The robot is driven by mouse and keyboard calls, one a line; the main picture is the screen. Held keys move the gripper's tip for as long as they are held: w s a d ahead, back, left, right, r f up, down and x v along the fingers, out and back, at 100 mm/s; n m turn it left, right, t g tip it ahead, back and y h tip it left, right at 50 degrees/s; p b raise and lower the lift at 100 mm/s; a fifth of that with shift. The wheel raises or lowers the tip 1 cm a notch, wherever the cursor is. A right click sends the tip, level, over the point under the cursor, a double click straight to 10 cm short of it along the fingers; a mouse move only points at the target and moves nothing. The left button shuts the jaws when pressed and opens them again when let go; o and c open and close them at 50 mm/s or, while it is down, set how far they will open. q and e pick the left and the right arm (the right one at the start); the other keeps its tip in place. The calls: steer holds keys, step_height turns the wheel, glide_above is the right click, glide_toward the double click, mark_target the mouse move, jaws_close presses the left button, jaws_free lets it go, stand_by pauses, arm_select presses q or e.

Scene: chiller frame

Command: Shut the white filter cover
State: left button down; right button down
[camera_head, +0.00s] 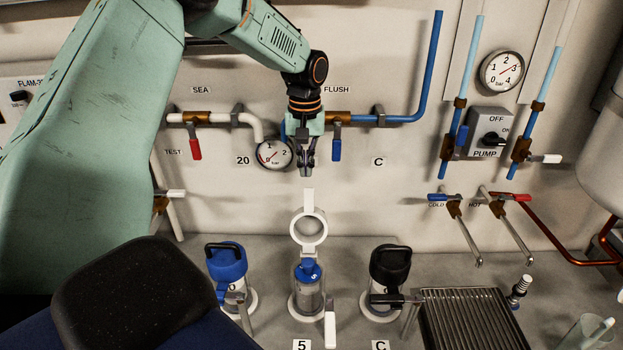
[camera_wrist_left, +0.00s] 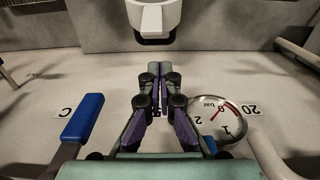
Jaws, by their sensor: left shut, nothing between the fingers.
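The white filter cover (camera_head: 308,229) is a ring with a tab on top. It stands raised and open at the back of the middle filter housing (camera_head: 308,300), whose blue-topped cartridge shows. My left gripper (camera_head: 306,172) points down just above the cover's tab, with a small gap in the picture; it is shut and empty. In the left wrist view, the shut fingers (camera_wrist_left: 158,70) point towards a white rounded part (camera_wrist_left: 154,16) at the top edge, likely the cover. My right gripper is not in view.
A blue-lidded filter (camera_head: 227,264) stands left of the housing and a black-lidded one (camera_head: 389,268) right of it. A white lever (camera_head: 330,322) is in front. A gauge (camera_head: 273,154) and a blue valve handle (camera_head: 337,149) flank the gripper.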

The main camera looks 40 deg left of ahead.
mark_target(307, 196)
arm_select(q)
step_height(307, 196, down, 8)
steer(key=shift+f, duration=0.4)
steer(key=shift+s+a+f, duration=0.1)
steer(key=shift+s+f, duration=0.05)
steer(key=shift+w, duration=0.3)
